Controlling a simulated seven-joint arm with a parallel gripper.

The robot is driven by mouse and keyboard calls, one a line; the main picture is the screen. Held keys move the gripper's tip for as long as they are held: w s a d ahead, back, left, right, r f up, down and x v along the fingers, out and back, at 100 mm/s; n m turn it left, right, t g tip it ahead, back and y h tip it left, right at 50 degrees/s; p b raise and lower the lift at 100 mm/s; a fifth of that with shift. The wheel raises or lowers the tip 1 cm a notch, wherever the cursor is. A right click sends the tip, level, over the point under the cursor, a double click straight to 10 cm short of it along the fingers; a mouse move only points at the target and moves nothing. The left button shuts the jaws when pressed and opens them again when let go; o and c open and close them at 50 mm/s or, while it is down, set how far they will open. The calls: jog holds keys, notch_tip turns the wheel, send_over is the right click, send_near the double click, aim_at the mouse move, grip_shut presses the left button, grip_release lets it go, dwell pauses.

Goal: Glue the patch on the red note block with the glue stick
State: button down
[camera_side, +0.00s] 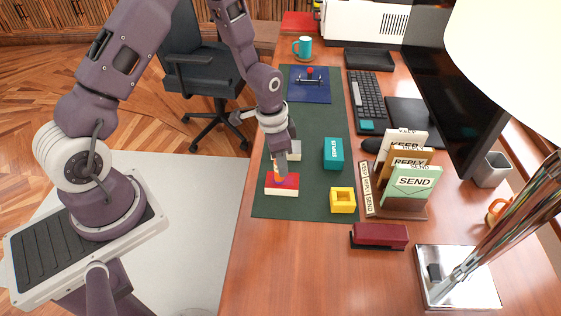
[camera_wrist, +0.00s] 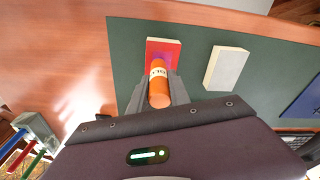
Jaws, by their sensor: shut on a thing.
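The red note block (camera_side: 283,189) lies on the green desk mat, with a white lower part visible in the side view. It also shows at the top of the wrist view (camera_wrist: 173,44). A purple patch (camera_wrist: 170,57) is on its top face. My gripper (camera_side: 281,163) is above the block, shut on the orange glue stick (camera_wrist: 159,92), which has a white label band. The glue stick points down, its far end over the patch. I cannot tell whether its tip touches the patch, as the stick hides that spot.
A pale block (camera_wrist: 226,69) lies close to the red one. A teal staples box (camera_side: 333,154) and a yellow holder (camera_side: 342,201) stand to the right on the green mat (camera_side: 313,118). A letter sorter (camera_side: 405,210) and a maroon stapler-like object (camera_side: 379,236) are further right.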

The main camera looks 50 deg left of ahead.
jog(key=shift+w+a, duration=0.9)
jog(key=shift+w+d, duration=0.45)
jog(key=shift+w, duration=0.05)
jog(key=shift+s+d, duration=0.1)
jog(key=shift+d, duration=0.15)
jog(key=shift+s+d, duration=1.25)
jog(key=w+a, duration=0.3)
notch_tip(320, 180, up, 8)
jog(key=shift+s, duration=0.1)
jog(key=shift+s+a, duration=0.75)
jog(key=shift+s, duration=0.05)
